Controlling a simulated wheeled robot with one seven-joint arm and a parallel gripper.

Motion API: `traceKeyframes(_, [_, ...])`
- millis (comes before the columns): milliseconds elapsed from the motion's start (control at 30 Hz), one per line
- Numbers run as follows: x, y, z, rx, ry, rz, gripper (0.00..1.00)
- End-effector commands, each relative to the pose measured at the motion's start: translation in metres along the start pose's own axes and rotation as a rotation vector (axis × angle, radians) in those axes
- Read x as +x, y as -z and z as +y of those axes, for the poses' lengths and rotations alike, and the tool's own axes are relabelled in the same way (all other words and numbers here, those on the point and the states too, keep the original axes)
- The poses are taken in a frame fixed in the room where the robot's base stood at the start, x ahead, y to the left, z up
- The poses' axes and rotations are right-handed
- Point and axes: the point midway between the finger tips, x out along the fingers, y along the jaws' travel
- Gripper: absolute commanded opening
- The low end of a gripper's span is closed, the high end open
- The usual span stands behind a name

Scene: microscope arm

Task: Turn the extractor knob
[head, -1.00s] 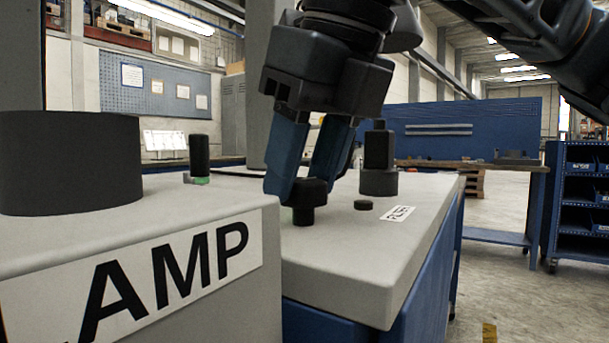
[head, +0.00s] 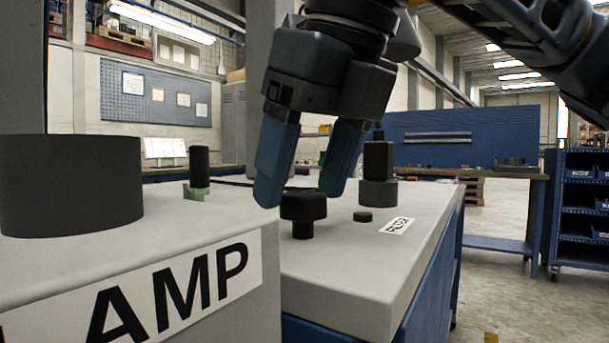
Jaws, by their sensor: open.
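My gripper (head: 298,196) points down with its blue fingers spread apart, open and empty. A black mushroom-shaped knob (head: 303,206) stands upright on the light grey top. In the picture it shows between and just below the fingertips, the left one close to its left side and the right one to its upper right. I cannot tell the exact depth or whether they touch it. No label naming the extractor is readable, so I cannot tell which knob that is.
A large black cylinder (head: 70,185) stands on the grey box with an "AMP" label (head: 180,285) at front left. A black stepped post (head: 378,178), a low black button (head: 363,216) and a small label (head: 397,226) are right of the knob. Another black post (head: 199,170) stands behind left.

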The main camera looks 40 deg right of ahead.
Motion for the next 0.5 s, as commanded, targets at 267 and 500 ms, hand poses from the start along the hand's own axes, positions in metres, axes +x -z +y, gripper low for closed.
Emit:
traceKeyframes(267, [-0.048,-0.001,0.0,0.0,0.002,-0.001,0.69])
traceKeyframes(500, [-0.068,0.0,0.0,-0.001,0.0,0.0,0.69])
